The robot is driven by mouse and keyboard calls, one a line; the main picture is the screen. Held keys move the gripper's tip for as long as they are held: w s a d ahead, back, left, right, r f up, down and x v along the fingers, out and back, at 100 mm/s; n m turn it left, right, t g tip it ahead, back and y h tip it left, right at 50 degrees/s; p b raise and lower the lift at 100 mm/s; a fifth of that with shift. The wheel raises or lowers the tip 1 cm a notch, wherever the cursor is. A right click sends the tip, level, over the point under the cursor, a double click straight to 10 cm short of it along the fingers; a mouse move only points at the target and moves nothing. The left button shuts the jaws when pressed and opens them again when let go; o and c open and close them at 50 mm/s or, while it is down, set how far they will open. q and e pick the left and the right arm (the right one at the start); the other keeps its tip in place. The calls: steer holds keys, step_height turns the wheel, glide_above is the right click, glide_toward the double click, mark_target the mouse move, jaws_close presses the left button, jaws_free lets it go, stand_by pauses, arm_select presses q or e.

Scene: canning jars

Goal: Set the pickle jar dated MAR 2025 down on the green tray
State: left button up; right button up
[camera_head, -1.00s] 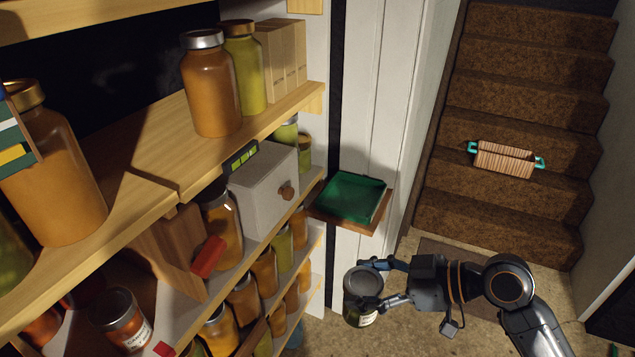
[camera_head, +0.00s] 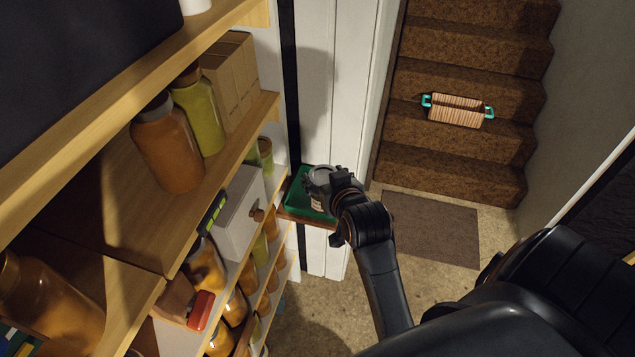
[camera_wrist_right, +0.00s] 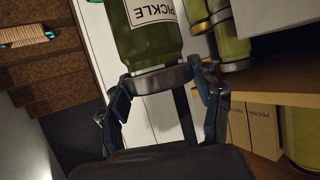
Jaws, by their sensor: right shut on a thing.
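My right gripper (camera_head: 328,180) is shut around the lid of a pickle jar. In the right wrist view the gripper (camera_wrist_right: 165,84) has a finger on each side of the lid. The jar (camera_wrist_right: 152,42) is green with a grey lid and a white label reading PICKLE upside down; I cannot read a date. The green tray (camera_head: 297,200) sits on a small wooden ledge by the white wall. In the head view the jar is over the tray, mostly hidden by my gripper and wrist. I cannot tell whether it touches the tray. My left gripper is out of view.
Wooden shelves with orange jars (camera_head: 168,150), a yellow-green jar (camera_head: 200,118) and cardboard boxes (camera_head: 230,75) stand at left. A white drawer box (camera_head: 238,215) is close left of the tray. A striped basket (camera_head: 456,110) sits on the carpeted stairs (camera_head: 455,155).

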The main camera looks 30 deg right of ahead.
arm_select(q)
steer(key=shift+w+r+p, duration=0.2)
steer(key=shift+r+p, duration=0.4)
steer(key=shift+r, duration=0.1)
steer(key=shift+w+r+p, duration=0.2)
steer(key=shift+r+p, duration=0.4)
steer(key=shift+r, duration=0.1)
arm_select(e)
steer(key=w+d+f, duration=0.6)
steer(key=w+f, duration=0.6)
steer(key=shift+d+f, duration=0.2)
steer(key=shift+f, duration=0.1)
steer(key=shift+w+f, duration=0.1)
steer(key=o, duration=1.5)
steer(key=shift+f, duration=0.1)
